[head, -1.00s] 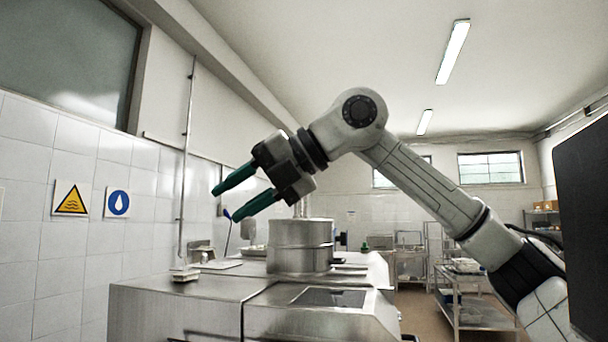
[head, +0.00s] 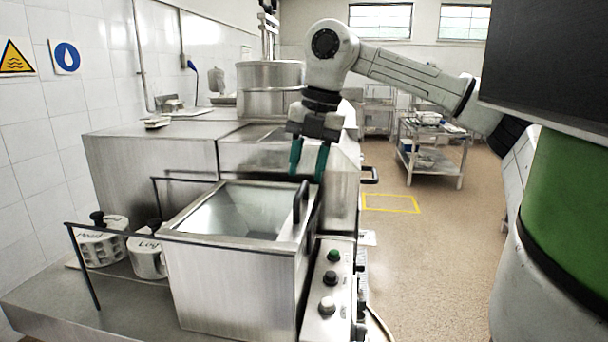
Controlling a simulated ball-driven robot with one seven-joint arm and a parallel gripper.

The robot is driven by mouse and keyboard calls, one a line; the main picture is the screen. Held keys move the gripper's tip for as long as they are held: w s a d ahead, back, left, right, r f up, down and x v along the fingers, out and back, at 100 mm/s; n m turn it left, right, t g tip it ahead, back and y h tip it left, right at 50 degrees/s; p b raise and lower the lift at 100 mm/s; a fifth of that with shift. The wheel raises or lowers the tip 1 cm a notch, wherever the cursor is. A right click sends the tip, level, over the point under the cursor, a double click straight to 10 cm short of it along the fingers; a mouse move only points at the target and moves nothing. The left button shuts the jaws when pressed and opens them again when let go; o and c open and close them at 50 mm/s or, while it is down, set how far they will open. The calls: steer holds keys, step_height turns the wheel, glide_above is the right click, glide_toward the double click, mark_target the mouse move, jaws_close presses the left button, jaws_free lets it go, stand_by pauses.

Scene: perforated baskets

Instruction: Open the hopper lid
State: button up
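The hopper (head: 235,285) is a square stainless steel box in the lower middle of the head view. Its top shows a pale grey area (head: 235,208) with sloping faces; I cannot tell whether this is the open inside or a see-through lid. A black bar handle (head: 301,202) stands at the right side of the top. My gripper (head: 308,176) points down with its two green fingers apart. In the picture it is just above the handle, with nothing between the fingers; I cannot judge the depth gap.
A control panel with knobs (head: 329,305) adjoins the hopper's right side. A black rail (head: 82,265) runs at its left, near two white perforated baskets (head: 147,258) with black knobs. A steel drum (head: 268,88) stands behind.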

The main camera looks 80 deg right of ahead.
steer(key=shift+w+f, duration=0.15)
steer(key=shift+f, duration=0.55)
steer(key=shift+w+f, duration=0.15)
steer(key=shift+f, duration=0.5)
jaws_close()
